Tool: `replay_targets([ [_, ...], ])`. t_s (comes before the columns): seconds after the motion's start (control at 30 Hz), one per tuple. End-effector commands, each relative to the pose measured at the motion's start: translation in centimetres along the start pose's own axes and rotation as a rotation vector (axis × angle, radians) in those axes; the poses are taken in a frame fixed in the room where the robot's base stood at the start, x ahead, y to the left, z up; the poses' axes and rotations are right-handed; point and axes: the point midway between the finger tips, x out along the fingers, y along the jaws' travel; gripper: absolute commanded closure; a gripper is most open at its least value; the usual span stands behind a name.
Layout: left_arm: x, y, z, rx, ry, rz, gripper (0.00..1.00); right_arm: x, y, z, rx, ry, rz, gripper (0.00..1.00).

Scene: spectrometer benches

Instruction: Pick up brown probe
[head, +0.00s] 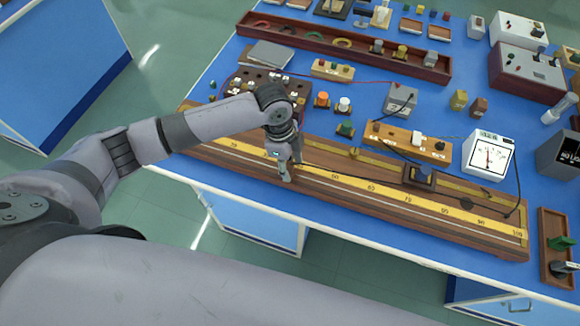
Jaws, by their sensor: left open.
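A long wooden scale board (470,227) with a yellow numbered ruler runs along the front edge of the blue bench. A small dark brown block (419,178) sits on it, right of its middle; it looks like the brown probe, but I cannot be sure. My left gripper (291,170) is over the left part of the board, pointing down, open, with its fingertips close to the ruler. It is left of and apart from the brown block. The gripper covers part of the board, and I cannot see anything between its fingers. My right gripper is not in view.
A thin black cord (380,188) lies along the board. Behind it stand a wooden switch strip (400,138), a white dial meter (488,156), a grey box (401,100) and a long wooden tray (300,45). A small wooden holder (556,265) is at the right.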

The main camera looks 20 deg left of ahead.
Motion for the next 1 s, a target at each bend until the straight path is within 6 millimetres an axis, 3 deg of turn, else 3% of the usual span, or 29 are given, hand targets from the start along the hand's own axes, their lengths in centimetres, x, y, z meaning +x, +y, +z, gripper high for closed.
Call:
replay_targets([
  [0.13,1.12,0.01,0.01,0.000,0.000,0.000,0.58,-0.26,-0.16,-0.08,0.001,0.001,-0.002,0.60],
  [0.37,1.24,0.00,0.03,0.000,-0.001,-0.001,0.60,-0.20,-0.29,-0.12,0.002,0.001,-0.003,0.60],
  [1.0,1.19,-0.01,0.03,0.000,0.000,-0.001,1.00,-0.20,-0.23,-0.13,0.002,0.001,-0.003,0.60],
])
